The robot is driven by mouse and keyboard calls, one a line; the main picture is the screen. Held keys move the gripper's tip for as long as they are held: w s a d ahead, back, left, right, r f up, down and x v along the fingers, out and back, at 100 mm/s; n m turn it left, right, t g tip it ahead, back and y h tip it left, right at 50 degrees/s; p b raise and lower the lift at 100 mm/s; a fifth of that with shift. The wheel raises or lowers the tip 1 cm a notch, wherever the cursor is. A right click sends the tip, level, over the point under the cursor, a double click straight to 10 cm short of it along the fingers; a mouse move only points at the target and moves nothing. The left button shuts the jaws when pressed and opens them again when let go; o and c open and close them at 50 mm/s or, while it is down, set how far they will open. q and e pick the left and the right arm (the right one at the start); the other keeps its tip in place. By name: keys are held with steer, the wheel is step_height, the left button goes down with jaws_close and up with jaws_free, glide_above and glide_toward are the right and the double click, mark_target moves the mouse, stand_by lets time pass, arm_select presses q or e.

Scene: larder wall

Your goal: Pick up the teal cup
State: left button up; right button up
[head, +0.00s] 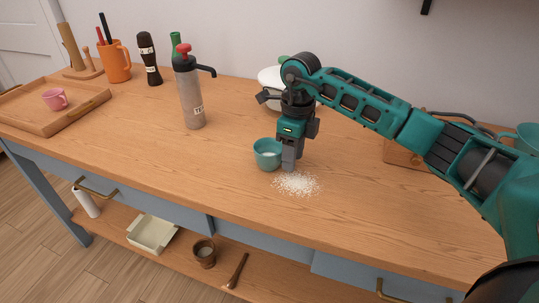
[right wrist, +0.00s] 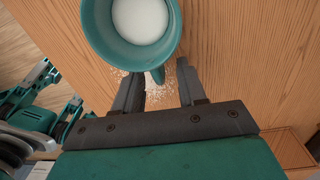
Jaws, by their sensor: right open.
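The teal cup (head: 266,155) stands upright on the wooden counter (head: 225,180), near its middle. In the right wrist view the cup (right wrist: 172,45) is seen from above with white contents (right wrist: 140,18), and its handle (right wrist: 158,75) points toward my gripper. My right gripper (head: 289,168) points down just right of the cup. In the right wrist view my right gripper (right wrist: 160,82) is open, with its fingertips either side of the handle. I cannot tell whether they touch it. My left gripper is not in view.
White grains (head: 297,184) are spilled on the counter by the cup. A grey pump bottle (head: 191,98) stands behind left. The front counter is clear.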

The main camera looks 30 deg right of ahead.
steer(key=shift+f, duration=0.7)
steer(key=shift+c, duration=0.5)
jaws_close()
